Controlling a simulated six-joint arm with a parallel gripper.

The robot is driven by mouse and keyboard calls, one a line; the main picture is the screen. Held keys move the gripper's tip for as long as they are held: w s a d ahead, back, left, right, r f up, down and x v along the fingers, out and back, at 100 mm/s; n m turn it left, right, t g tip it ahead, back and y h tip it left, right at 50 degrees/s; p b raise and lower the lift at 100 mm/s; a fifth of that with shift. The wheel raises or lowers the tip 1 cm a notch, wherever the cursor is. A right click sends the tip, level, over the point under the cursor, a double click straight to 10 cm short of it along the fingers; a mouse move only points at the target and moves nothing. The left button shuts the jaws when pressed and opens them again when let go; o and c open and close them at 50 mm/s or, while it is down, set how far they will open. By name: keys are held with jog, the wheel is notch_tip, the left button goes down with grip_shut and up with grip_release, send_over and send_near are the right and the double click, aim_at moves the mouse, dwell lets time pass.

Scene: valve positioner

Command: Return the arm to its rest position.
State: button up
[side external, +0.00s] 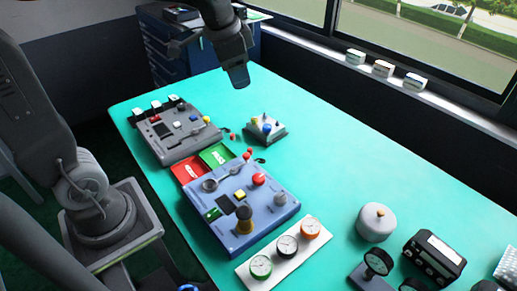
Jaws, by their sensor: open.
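My gripper (208,60) is at the top of the side view, raised above the far end of the turquoise table (330,130). Its jaws are open and I see nothing held between them. It is apart from the table and the devices on it. The upper part of my arm is cut off by the top edge of the picture.
A grey control box (178,135) and a blue control box (240,210) stand on the table, with red (188,169) and green (215,156) trays between them. Gauges (286,247) stand in front. A dark blue cabinet (165,50) stands behind. The table's far right is clear.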

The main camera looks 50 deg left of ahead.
jog(key=s+d+f+n+t, duration=0.1)
jog(key=s+d+n, duration=0.1)
jog(key=s, duration=0.5)
jog(key=s+d+f+n+t, duration=0.1)
jog(key=s+d+n, duration=0.1)
jog(key=s, duration=0.6)
jog(key=shift+f, duration=0.2)
dwell(0.5)
